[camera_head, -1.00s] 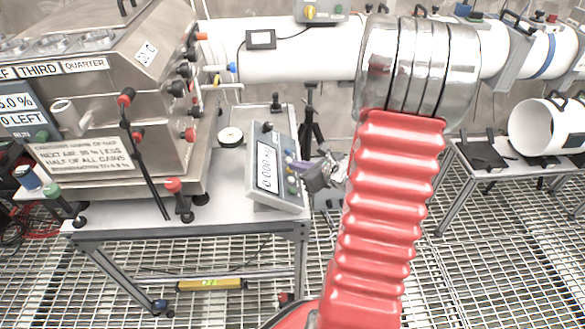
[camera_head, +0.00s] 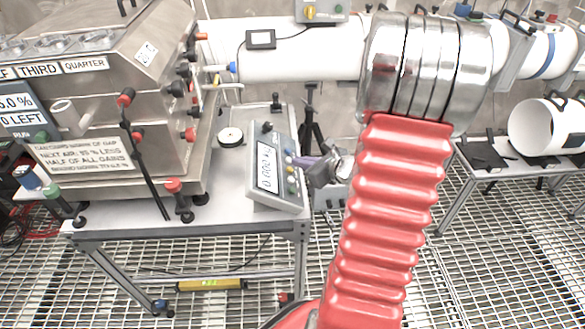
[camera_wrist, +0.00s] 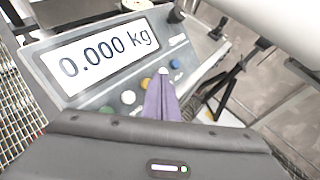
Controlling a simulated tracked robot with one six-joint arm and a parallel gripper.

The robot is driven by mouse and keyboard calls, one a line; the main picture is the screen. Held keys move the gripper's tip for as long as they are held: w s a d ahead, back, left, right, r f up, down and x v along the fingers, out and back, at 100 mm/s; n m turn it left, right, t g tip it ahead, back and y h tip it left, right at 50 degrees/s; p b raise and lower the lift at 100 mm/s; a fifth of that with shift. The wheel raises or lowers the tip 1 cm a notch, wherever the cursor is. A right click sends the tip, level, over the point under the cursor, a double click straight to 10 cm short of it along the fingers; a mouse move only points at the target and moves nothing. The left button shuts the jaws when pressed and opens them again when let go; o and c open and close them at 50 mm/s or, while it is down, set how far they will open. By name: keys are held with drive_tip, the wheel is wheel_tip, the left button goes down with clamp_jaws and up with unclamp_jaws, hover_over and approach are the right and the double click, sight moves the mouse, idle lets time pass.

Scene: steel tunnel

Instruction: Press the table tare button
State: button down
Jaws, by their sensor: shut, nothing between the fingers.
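The table scale's grey panel (camera_head: 272,198) stands tilted on the bench, with a display (camera_head: 265,166) reading 0.000 kg. In the wrist view the display (camera_wrist: 100,55) is large and clear. Beside it runs a row of small buttons: blue (camera_wrist: 175,64), yellow (camera_wrist: 146,83), white (camera_wrist: 128,97) and green (camera_wrist: 105,110). I cannot read which one is tare. My gripper (camera_wrist: 162,74) is shut and empty, its purple fingers over the button row between the yellow and blue buttons. In the head view my gripper (camera_head: 297,160) reaches the panel's right edge. Contact cannot be told.
A steel machine (camera_head: 110,120) with levers and knobs fills the bench's left. A round white dial (camera_head: 230,136) lies behind the panel. A black tripod (camera_head: 312,125) stands behind my gripper. A white pipe (camera_head: 290,55) crosses the back.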

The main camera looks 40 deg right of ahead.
drive_tip(key=r, duration=0.1)
drive_tip(key=s+d+r, duration=0.1)
drive_tip(key=d+r, duration=0.1)
drive_tip(key=r, duration=0.1)
drive_tip(key=shift+s+d+r, duration=0.1)
drive_tip(key=shift+s+d, duration=0.1)
drive_tip(key=shift+s, duration=0.15)
idle(0.9)
drive_tip(key=s+a+n+y, duration=0.1)
drive_tip(key=a+n, duration=0.1)
drive_tip(key=s+a+f+n+g, duration=0.1)
drive_tip(key=a+n, duration=0.1)
drive_tip(key=s+a+f+n+g+y, duration=0.1)
drive_tip(key=a+n, duration=0.1)
drive_tip(key=shift+f+n+y, duration=0.25)
drive_tip(key=shift+n+y, duration=0.05)
drive_tip(key=s+a+r+n+g+y, duration=0.1)
drive_tip(key=s+a+n+g, duration=0.2)
drive_tip(key=a+n, duration=0.3)
drive_tip(key=s+a+r+n+g, duration=0.2)
drive_tip(key=s+a+n+g, duration=0.1)
drive_tip(key=a+n, duration=0.3)
drive_tip(key=s+a+r+n+t+h, duration=0.1)
drive_tip(key=s+a+r+n+h, duration=0.3)
drive_tip(key=a+r+n, duration=0.8)
drive_tip(key=s+a+n, duration=0.1)
drive_tip(key=a+n, duration=0.1)
drive_tip(key=n, duration=0.2)
drive_tip(key=shift+r, duration=0.35)
